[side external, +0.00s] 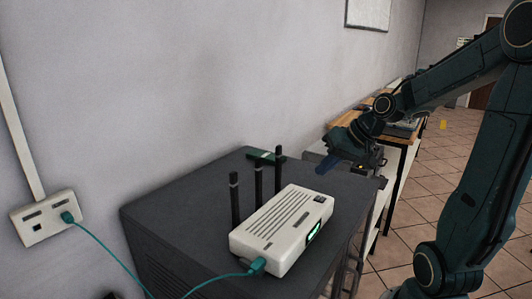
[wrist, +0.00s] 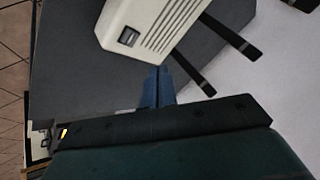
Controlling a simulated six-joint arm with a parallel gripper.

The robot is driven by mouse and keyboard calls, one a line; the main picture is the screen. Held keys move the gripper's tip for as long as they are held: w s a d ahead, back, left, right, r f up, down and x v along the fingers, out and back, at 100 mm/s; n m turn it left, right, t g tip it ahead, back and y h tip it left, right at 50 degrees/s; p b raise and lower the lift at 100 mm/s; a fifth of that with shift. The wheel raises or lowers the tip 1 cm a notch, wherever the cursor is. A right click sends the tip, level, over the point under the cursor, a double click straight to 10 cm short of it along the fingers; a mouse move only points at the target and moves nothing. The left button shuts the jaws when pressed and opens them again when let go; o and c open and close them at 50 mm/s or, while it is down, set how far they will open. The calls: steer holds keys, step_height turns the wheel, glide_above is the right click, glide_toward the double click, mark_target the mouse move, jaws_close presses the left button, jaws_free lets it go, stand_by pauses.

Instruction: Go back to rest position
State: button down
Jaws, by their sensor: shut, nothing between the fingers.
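My gripper (side external: 328,163) is shut and empty. In the side external view it hangs over the back right part of the dark cabinet top, to the right of and behind the white router, apart from it. Its blue fingers also show in the wrist view (wrist: 158,86), just below the router (wrist: 150,28). The white router (side external: 283,231) sits on the cabinet with several dark antennas upright along its back. A teal cable (side external: 115,258) runs from the router's plug (side external: 257,266) to the wall socket plate (side external: 45,217).
The dark grey cabinet (side external: 170,205) stands against the grey wall. Behind my arm are benches (side external: 400,135) with wooden tops and small items. The tiled floor (side external: 440,170) at the right is mostly clear. A framed board (side external: 368,13) hangs on the wall.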

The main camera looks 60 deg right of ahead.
steer(key=shift+a, duration=0.15)
stand_by(0.3)
steer(key=s+a+r+n+g, duration=0.1)
steer(key=s+a+r+n, duration=0.2)
steer(key=s+a+n, duration=0.4)
steer(key=s+a, duration=0.4)
steer(key=a, duration=0.3)
steer(key=shift+r+n+g+h, duration=0.25)
steer(key=shift+n+g+h, duration=0.15)
